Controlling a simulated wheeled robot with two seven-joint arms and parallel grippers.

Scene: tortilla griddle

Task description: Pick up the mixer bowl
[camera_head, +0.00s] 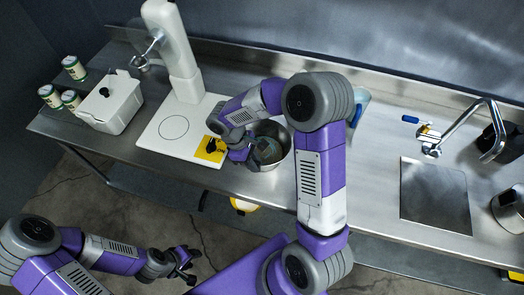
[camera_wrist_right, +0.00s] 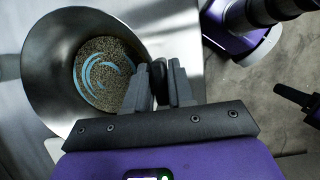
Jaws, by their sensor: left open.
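The mixer bowl (camera_head: 286,148) is a round metal bowl on the counter, just right of the white mixer's base. In the right wrist view the bowl (camera_wrist_right: 45,75) fills the upper left, with grainy tan contents and a pale blue swirl inside. My right gripper (camera_head: 244,153) is at the bowl's left side in the head view. In the wrist view its fingers (camera_wrist_right: 160,85) are close together at the rim; whether they pinch it is unclear. My left gripper (camera_head: 190,266) is open and empty, low in front of the counter and away from the bowl.
The white mixer (camera_head: 178,45) stands behind and left of the bowl. A yellow-and-black item (camera_head: 211,149) lies by its base. A faucet (camera_head: 462,128) and sink plate (camera_head: 435,195) are at right.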

